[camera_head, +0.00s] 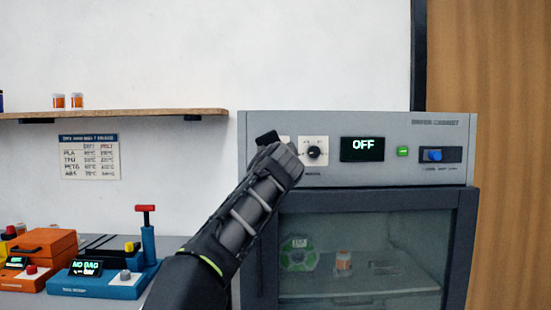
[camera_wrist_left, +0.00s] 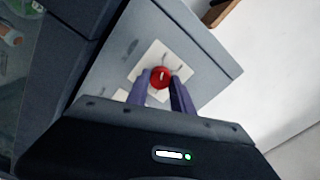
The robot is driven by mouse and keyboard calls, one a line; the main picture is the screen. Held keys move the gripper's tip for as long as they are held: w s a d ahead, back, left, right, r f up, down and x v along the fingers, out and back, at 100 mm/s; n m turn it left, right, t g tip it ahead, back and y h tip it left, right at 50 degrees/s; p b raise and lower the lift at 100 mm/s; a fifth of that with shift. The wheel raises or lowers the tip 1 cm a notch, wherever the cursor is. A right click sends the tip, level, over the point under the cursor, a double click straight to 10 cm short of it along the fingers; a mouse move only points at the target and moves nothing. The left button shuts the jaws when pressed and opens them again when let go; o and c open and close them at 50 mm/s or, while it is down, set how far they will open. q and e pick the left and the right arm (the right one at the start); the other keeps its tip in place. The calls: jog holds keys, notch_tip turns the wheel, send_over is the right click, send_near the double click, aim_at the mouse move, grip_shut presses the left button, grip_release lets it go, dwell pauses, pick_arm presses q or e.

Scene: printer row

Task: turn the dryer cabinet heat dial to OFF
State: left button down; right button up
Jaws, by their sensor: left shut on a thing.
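The red heat dial (camera_wrist_left: 160,76), with a white pointer mark, sits on a white plate in the left wrist view. My left gripper (camera_wrist_left: 160,88) is shut on it, one purple finger on each side. In the head view my left gripper (camera_head: 277,143) covers the dial at the panel's left end. The panel display (camera_head: 362,148) reads OFF. My right gripper is not in view.
A black knob (camera_head: 314,152) is just right of my gripper, then a green button (camera_head: 403,151) and a blue switch (camera_head: 434,155). The glass door (camera_head: 360,250) is below. A blue machine (camera_head: 122,282) stands lower left; a wooden shelf (camera_head: 150,113) hangs above it.

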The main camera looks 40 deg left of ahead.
pick_arm(q)
jog(key=shift+f+n, duration=0.1)
jog(key=shift+n, duration=0.3)
jog(key=c, duration=1.1)
grip_release()
jog(key=b+v, duration=0.3)
jog(key=v, duration=0.4)
jog(key=shift+s+d+b, duration=0.25)
jog(key=shift+s+b, duration=0.05)
jog(key=shift+b, duration=0.1)
